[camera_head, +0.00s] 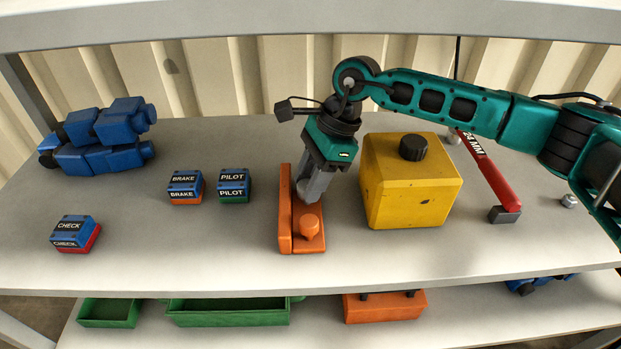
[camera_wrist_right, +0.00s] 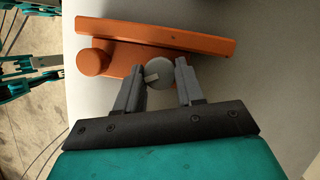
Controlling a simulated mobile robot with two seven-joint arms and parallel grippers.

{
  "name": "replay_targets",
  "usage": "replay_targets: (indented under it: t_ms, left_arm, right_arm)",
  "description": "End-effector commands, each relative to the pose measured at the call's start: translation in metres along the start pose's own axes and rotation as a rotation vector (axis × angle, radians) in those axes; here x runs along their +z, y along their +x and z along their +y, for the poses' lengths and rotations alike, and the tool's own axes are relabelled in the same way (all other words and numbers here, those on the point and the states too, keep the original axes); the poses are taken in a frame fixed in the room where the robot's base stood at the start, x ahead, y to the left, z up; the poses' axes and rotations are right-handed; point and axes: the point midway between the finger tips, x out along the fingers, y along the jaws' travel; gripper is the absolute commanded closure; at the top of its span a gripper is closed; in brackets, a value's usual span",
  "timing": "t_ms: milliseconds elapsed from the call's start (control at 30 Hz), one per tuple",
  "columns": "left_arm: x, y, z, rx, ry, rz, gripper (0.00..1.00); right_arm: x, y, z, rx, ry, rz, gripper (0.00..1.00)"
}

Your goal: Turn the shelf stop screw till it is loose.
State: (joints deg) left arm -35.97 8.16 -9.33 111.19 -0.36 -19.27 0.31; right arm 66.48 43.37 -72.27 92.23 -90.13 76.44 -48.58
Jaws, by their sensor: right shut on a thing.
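The orange shelf stop (camera_head: 285,225) stands on the upper shelf, left of the yellow box. It has an upright orange wall and a flat base with a round orange knob (camera_head: 310,228). My right gripper (camera_wrist_right: 160,85) comes down on the base behind the knob. Whether the screw is loose cannot be told. Teal and grey parts of my left gripper (camera_wrist_right: 32,66) show at the wrist view's left edge, its jaws unclear.
A yellow box (camera_head: 412,190) with a black knob stands close right of my right gripper. A red-handled tool (camera_head: 490,175) lies beyond it. BRAKE (camera_head: 185,186), PILOT (camera_head: 234,185) and CHECK (camera_head: 75,233) blocks and blue parts (camera_head: 100,135) stand left. Green bins (camera_head: 228,312) are below.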

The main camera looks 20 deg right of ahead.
Motion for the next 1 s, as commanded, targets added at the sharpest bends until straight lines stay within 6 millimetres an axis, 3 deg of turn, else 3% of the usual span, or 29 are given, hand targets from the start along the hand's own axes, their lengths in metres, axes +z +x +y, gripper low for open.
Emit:
replay_targets:
  t_ms: [67,100,367,667,1000]
  left_arm:
    - [0.0,0.0,0.0,0.0,0.0,0.0,0.57]
    - [0.0,0.0,0.0,0.0,0.0,0.001,0.57]
    - [-0.001,0.0,0.0,0.0,0.0,0.001,0.57]
    - [-0.003,0.001,-0.001,-0.001,0.001,0.005,0.57]
    - [-0.002,0.002,-0.001,-0.001,0.001,0.006,0.57]
  right_arm:
    - [0.001,-0.001,-0.001,-0.002,0.0,-0.001,0.93]
    - [0.001,-0.001,-0.001,-0.002,0.0,-0.001,0.62]
    - [0.0,-0.001,0.0,-0.002,0.001,0.0,0.37]
    - [0.0,-0.005,-0.001,-0.003,0.002,0.0,0.37]
    - [0.0,-0.058,-0.001,-0.005,0.001,0.0,0.37]
